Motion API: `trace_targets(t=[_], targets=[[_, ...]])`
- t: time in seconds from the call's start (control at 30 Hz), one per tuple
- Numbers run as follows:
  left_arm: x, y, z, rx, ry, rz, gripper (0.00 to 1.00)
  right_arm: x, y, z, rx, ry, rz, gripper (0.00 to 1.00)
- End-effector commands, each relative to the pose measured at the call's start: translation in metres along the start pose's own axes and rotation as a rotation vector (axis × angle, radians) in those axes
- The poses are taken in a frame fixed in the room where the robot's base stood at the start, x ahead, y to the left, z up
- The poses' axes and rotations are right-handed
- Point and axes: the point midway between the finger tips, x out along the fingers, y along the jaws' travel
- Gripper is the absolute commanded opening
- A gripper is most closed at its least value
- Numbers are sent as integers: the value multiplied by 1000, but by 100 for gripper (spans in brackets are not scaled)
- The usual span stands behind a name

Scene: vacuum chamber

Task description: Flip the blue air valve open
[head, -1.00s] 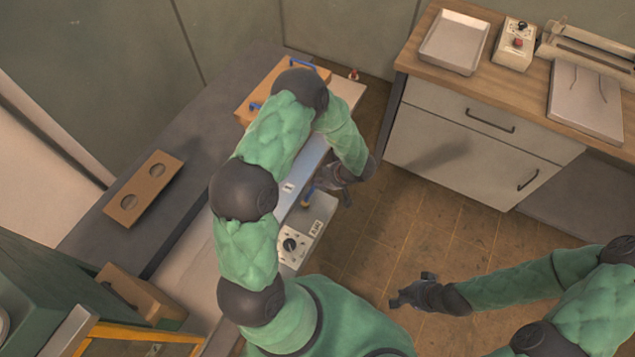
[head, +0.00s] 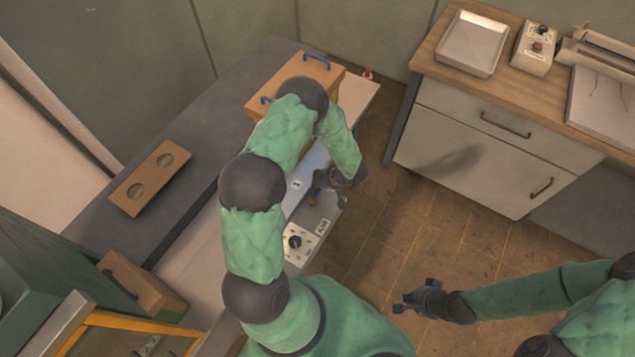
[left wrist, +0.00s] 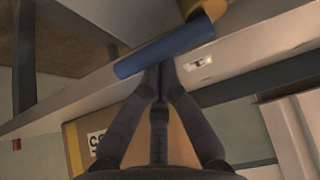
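The blue air valve handle (left wrist: 165,51) crosses the upper middle of the left wrist view as a blue bar, with a yellow-brass valve body (left wrist: 208,9) at its upper right end. My left gripper (left wrist: 160,78) has its fingertips together, just below the bar. They look at or very near its underside, but I cannot tell whether they touch it. In the head view my left gripper (head: 328,184) is beside the grey panel's edge, and the valve is small and partly hidden there. My right gripper (head: 408,300) hangs empty over the floor; its finger opening is unclear.
A panel with a black dial (head: 295,241) is just below the valve. A wooden box with blue handles (head: 305,68) stands behind my left arm. A wooden counter (head: 440,60) with a tray (head: 472,42) is at the right. The floor between is clear.

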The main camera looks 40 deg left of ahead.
Motion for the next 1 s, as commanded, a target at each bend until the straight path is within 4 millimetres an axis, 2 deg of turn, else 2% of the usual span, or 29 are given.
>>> trace_targets(t=[0.37,0.7,1.0], targets=[[-5,0,5,96,-1,62,0,-8,-3,0,0,0,0,0],[-13,0,18,337,-2,225,0,-22,-8,1,0,0,0,0],[-20,-4,30,571,-2,385,0,-24,-9,1,0,0,0,0]])
